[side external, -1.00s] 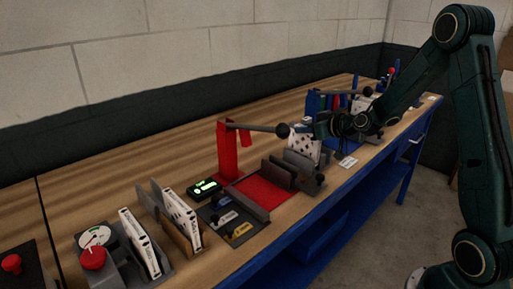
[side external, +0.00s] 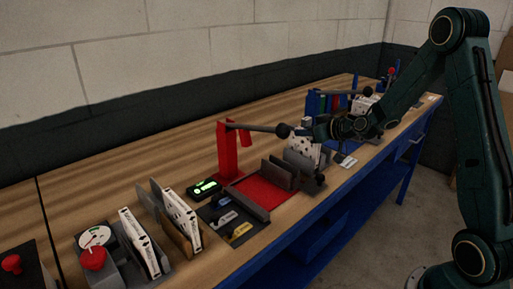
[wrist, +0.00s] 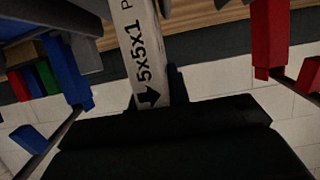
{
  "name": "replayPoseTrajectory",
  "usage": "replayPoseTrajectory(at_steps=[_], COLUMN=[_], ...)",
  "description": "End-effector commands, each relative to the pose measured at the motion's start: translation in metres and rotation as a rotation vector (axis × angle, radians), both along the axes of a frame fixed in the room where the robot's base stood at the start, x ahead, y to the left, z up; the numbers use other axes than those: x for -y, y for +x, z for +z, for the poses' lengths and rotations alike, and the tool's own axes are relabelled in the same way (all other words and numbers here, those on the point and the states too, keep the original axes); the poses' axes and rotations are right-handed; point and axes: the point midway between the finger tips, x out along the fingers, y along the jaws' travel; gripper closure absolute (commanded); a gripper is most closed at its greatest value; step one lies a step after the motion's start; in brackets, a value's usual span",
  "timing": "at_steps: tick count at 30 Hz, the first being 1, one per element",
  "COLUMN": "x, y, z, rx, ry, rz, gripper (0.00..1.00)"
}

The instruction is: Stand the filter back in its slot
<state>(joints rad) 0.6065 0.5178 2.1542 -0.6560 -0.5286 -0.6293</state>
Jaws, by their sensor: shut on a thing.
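A white filter with dark marks (side external: 304,145) is in my gripper (side external: 318,132). In the side view it stands close to upright, just above or in a grey slotted holder (side external: 298,160); I cannot tell whether its lower edge is inside. In the wrist view, the filter's narrow edge (wrist: 143,52) shows, printed "5x5x1" with an arrow. My gripper (wrist: 153,97) is shut on its near end there, and the dark gripper body fills the bottom of that view.
A red post (side external: 227,155) carries a long dark lever reaching toward my gripper. A red mat (side external: 262,191) lies left of the holder. Other filters (side external: 140,243) stand in racks at front left. A blue rack (side external: 313,103) stands behind.

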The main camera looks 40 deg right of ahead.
Motion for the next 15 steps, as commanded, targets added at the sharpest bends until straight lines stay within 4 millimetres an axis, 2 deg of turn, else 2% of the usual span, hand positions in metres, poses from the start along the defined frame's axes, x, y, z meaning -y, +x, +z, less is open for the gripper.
replayPoseTrajectory(at_steps=[15], x=[0.0], y=[0.0], z=[-0.011], rx=[-0.001], ry=[0.001], rz=[0.0], gripper=[1.0])
